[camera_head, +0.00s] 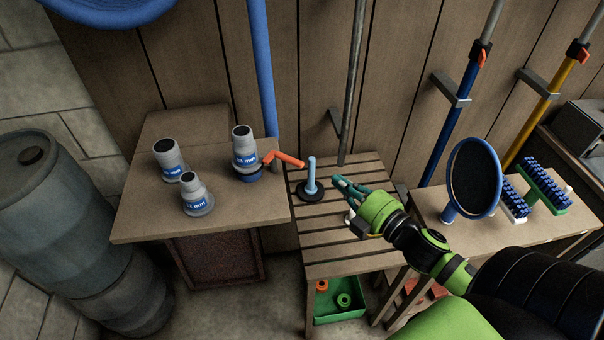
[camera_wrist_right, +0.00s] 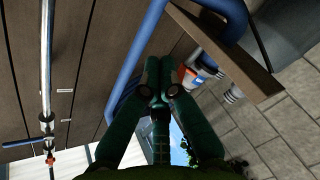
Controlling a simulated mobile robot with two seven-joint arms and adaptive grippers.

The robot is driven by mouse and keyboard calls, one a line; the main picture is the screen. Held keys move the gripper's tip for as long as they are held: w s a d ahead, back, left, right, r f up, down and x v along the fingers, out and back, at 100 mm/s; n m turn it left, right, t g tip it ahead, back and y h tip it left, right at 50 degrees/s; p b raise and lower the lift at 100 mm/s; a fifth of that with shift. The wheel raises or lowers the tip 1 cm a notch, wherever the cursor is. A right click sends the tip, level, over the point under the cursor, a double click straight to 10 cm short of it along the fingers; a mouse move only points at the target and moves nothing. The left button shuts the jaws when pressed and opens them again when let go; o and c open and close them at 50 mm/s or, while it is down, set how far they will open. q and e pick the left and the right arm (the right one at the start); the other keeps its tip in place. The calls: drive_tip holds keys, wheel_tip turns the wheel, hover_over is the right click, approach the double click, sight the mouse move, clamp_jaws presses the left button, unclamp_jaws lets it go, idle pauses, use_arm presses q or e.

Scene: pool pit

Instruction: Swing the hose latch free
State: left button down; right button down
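The hose latch is an orange lever (camera_head: 287,159) sticking out to the right from the base of a grey fitting (camera_head: 243,147) with a blue label and blue collar. The fitting stands upright on a wooden table, in front of a blue hose (camera_head: 262,75). My right gripper (camera_head: 338,181) is right of the lever and apart from it, over the slatted bench. Its dark green fingertips look together, with nothing seen between them. In the right wrist view an orange bit (camera_wrist_right: 187,78) shows beside the fingers, partly hidden. My left gripper is not in view.
A light-blue upright peg on a black disc (camera_head: 311,180) stands between lever and gripper. Two loose grey fittings (camera_head: 169,160) (camera_head: 196,194) stand on the left table (camera_head: 140,225). A round blue-rimmed item (camera_head: 473,178) and brushes (camera_head: 542,187) stand on the right. Poles line the wall.

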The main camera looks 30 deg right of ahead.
drive_tip(key=s+a+r+n+g+y, duration=0.45)
drive_tip(key=n+y, duration=0.65)
drive_tip(key=n, duration=0.3)
drive_tip(key=w+a+p, duration=0.3)
drive_tip(key=w+p, duration=0.1)
drive_tip(key=w, duration=0.4)
drive_tip(key=shift+w+a+f+p, duration=0.15)
drive_tip(key=shift+f+p, duration=0.15)
drive_tip(key=shift+f, duration=0.1)
drive_tip(key=shift+g, duration=0.25)
drive_tip(key=d+b, duration=0.1)
drive_tip(key=b, duration=0.1)
drive_tip(key=w+d+g+y+b, duration=0.1)
drive_tip(key=b, duration=0.1)
drive_tip(key=shift+w+d+r+n, duration=0.15)
drive_tip(key=shift+d+n, duration=0.05)
drive_tip(key=shift+n, duration=0.2)
